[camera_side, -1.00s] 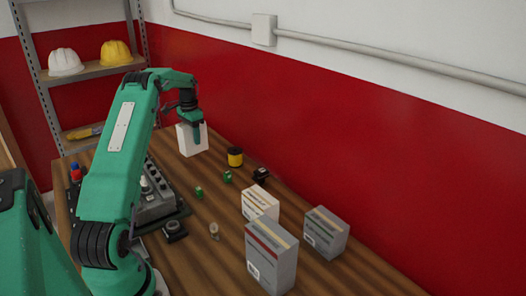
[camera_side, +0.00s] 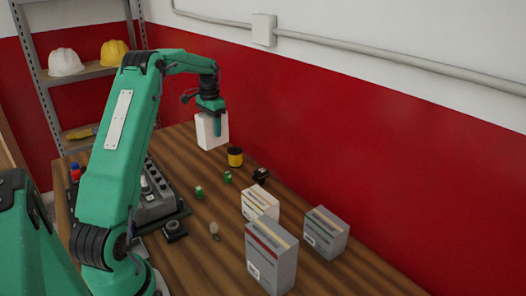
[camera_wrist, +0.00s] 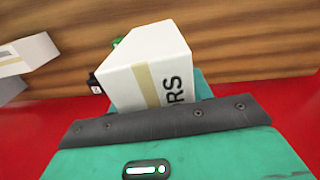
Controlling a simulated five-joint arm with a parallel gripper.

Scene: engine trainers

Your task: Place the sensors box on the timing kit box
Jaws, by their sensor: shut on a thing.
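My gripper (camera_side: 216,122) is shut on the sensors box (camera_side: 207,133), a white box, and holds it above the far part of the table in the side view. In the wrist view the sensors box (camera_wrist: 150,62) has a tan band and dark letters ending in "RS".
A yellow and black jar (camera_side: 235,157), a small black part (camera_side: 260,175) and small green pieces (camera_side: 199,191) lie between the held box and the standing boxes. A grey trainer unit (camera_side: 155,200) is at the left. The red wall (camera_side: 400,190) runs along the back edge.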

